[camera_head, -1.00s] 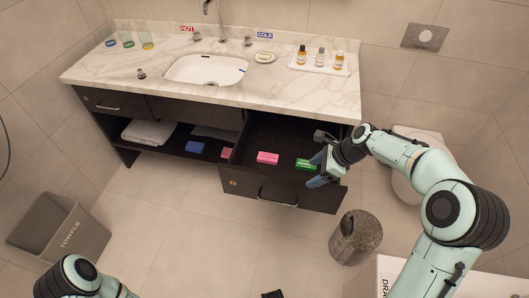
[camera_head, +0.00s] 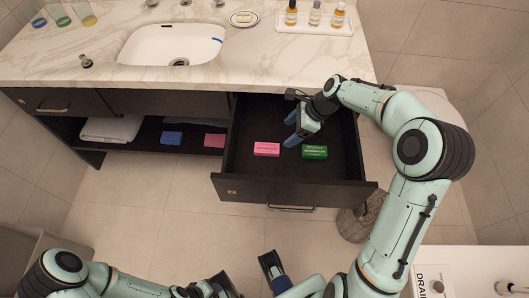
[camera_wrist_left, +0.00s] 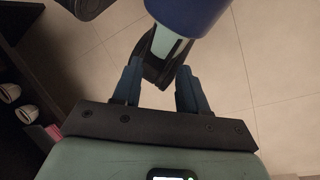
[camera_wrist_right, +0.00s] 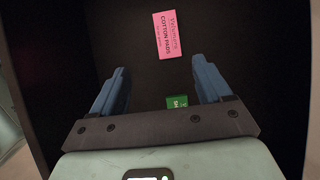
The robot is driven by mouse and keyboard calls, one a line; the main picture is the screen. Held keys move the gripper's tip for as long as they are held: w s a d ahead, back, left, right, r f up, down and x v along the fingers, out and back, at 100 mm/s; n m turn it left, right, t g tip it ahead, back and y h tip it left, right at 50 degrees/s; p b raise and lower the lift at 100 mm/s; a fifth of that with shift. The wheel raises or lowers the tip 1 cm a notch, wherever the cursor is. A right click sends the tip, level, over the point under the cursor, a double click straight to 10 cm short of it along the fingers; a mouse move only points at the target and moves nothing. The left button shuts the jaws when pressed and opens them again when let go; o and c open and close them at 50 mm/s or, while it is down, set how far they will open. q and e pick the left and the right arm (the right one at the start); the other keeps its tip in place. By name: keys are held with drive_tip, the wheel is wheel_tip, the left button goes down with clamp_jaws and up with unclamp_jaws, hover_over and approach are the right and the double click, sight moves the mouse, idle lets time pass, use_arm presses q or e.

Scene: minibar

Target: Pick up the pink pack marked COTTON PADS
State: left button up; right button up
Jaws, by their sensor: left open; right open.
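The pink pack marked COTTON PADS (camera_head: 266,149) lies flat in the open drawer, left of a green pack (camera_head: 314,152). In the right wrist view the pink pack (camera_wrist_right: 167,35) lies beyond my fingertips, its lettering readable. My right gripper (camera_head: 291,130) is over the drawer, above and between the two packs, open and empty. In the right wrist view the green pack (camera_wrist_right: 177,102) shows partly between the open fingers. My left gripper (camera_wrist_left: 158,72) is open and empty over the floor, with part of my own arm beyond it.
The open drawer (camera_head: 290,194) has dark walls around the packs. The marble counter (camera_head: 240,75) overhangs behind. A bin (camera_head: 358,222) stands right of the drawer.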

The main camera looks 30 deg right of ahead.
drive_tip(key=b, duration=0.2)
approach(267, 149)
drive_tip(key=x, duration=0.2)
drive_tip(key=shift+s+a+f, duration=0.15)
drive_tip(key=shift+a+f, duration=0.05)
drive_tip(key=shift+f, duration=0.15)
drive_tip(key=shift+w+b+x, duration=0.2)
drive_tip(key=shift+b+x, duration=0.5)
drive_tip(key=shift+x, duration=2.25)
use_arm(q)
drive_tip(key=w+a+f+t, duration=0.1)
drive_tip(key=w+f, duration=0.3)
drive_tip(key=shift+a+y, duration=0.2)
drive_tip(key=shift+y, duration=0.1)
use_arm(e)
drive_tip(key=shift+r, duration=0.1)
drive_tip(key=c, duration=1.1)
